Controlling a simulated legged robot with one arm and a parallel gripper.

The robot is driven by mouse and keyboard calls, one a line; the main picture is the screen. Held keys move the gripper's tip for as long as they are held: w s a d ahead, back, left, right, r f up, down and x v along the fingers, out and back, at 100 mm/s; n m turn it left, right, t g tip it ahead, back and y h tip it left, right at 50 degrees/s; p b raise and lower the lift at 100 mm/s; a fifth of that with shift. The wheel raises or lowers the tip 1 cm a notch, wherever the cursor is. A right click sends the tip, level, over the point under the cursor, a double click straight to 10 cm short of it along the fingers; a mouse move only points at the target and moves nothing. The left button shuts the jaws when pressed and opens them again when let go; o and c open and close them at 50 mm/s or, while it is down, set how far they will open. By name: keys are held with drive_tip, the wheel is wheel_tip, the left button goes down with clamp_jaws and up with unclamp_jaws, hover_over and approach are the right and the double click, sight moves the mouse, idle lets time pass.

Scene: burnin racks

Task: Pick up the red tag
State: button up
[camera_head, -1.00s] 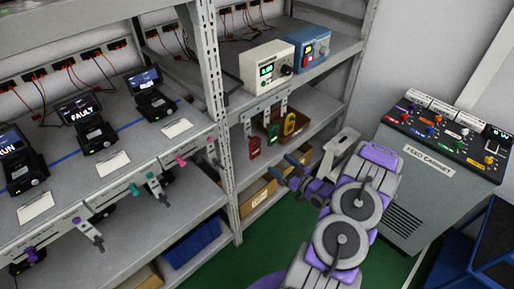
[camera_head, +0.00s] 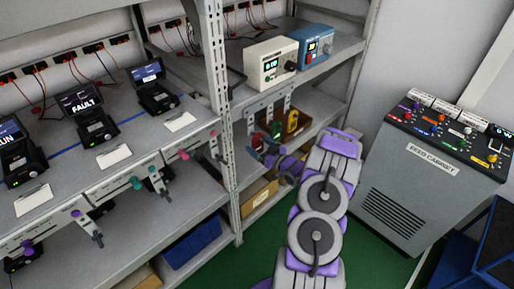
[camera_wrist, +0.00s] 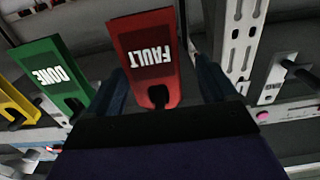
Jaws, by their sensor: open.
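The red tag (camera_wrist: 150,58), labelled FAULT, hangs from a hook and appears upside down in the wrist view. It lies between the two dark fingers of my gripper (camera_wrist: 163,85), which are open on either side of it. I cannot tell whether either finger touches it. In the head view the red tag (camera_head: 258,141) hangs below the shelf edge, partly hidden, with my gripper (camera_head: 268,154) right at it. A green tag (camera_wrist: 57,77), labelled DONE, hangs beside it, and a yellow tag (camera_wrist: 14,103) is further left.
A cream meter box (camera_head: 270,63) and a blue box (camera_head: 316,45) stand on the shelf above the tags. A rack upright (camera_head: 222,110) is close to the left of my gripper. A grey feed cabinet (camera_head: 432,165) stands at right.

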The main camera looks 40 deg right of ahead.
drive_tip(key=shift+w+f, duration=0.15)
drive_tip(key=shift+w, duration=0.95)
drive_tip(key=shift+w+d+b, duration=0.15)
drive_tip(key=shift+w+b, duration=0.1)
drive_tip(key=shift+b, duration=0.05)
drive_tip(key=shift+d, duration=0.25)
drive_tip(key=shift+a, duration=0.35)
drive_tip(key=c, duration=0.5)
drive_tip(key=shift+d, duration=0.2)
drive_tip(key=c, duration=0.5)
drive_tip(key=shift+c, duration=0.2)
drive_tip(key=s+d+r+p, duration=0.1)
drive_tip(key=s+p, duration=0.3)
drive_tip(key=s, duration=1.4)
drive_tip(key=shift+d+r, duration=0.15)
drive_tip(key=shift+r, duration=0.4)
